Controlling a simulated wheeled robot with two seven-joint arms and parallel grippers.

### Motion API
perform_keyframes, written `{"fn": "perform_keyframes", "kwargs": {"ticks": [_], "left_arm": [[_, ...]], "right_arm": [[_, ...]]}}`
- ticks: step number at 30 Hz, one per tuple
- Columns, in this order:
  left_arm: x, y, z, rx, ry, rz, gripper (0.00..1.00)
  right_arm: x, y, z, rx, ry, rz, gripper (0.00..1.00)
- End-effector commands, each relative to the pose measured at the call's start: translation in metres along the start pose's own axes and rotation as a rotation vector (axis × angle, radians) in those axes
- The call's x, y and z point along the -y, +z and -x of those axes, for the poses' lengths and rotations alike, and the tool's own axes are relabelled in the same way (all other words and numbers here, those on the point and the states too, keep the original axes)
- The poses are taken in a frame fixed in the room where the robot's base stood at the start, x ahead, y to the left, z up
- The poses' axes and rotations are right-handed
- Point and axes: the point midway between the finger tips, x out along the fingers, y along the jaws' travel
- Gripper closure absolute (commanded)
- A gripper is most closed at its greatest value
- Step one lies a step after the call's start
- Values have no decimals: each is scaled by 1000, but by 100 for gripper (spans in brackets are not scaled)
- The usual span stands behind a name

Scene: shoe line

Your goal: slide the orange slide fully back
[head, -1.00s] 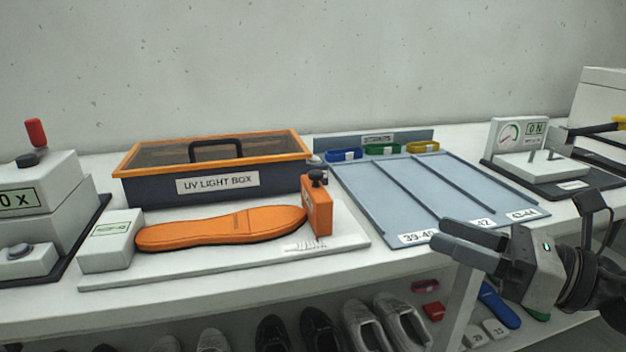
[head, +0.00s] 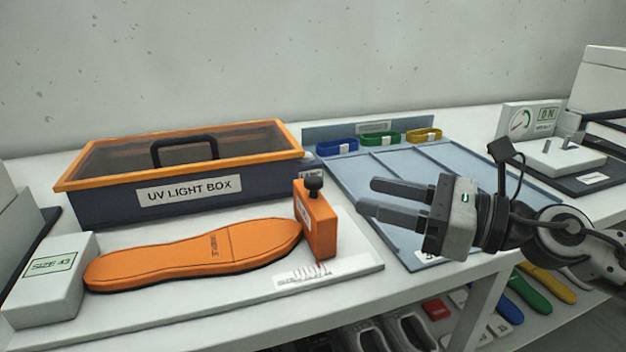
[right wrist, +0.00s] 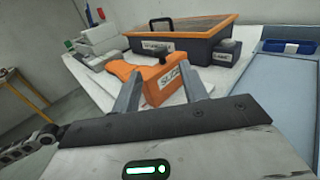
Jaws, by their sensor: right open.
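The orange slide (head: 316,226) is an upright block with a black knob on top. It stands at the right end of the white measuring board (head: 352,262), by the tip of an orange insole (head: 195,254). In the right wrist view the slide (right wrist: 164,84) shows ahead, between the fingers. My right gripper (head: 368,198) is open and empty, to the right of the slide and apart from it, with its fingers pointing left toward it. My left gripper is in neither current view.
A white block marked SIZE 43 (head: 52,278) stands at the insole's left end. The UV light box (head: 190,193) stands behind the board. A blue-grey sorting tray (head: 400,160) with coloured bands lies to the right. A gauge device (head: 560,155) is at the far right.

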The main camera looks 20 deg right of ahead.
Motion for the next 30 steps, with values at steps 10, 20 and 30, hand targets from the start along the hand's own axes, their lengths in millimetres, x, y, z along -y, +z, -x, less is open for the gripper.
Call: {"fn": "perform_keyframes", "kwargs": {"ticks": [10, 20, 30], "left_arm": [[-1, -29, 12, -47, -10, -3, 64], [-3, -39, 27, 4, -19, 22, 64], [-1, -54, 32, 29, -31, 18, 64]], "right_arm": [[0, 6, -23, 3, 1, 4, 56], [1, 10, -53, 6, -1, 0, 56], [1, 6, -94, 4, -1, -1, 56]]}}
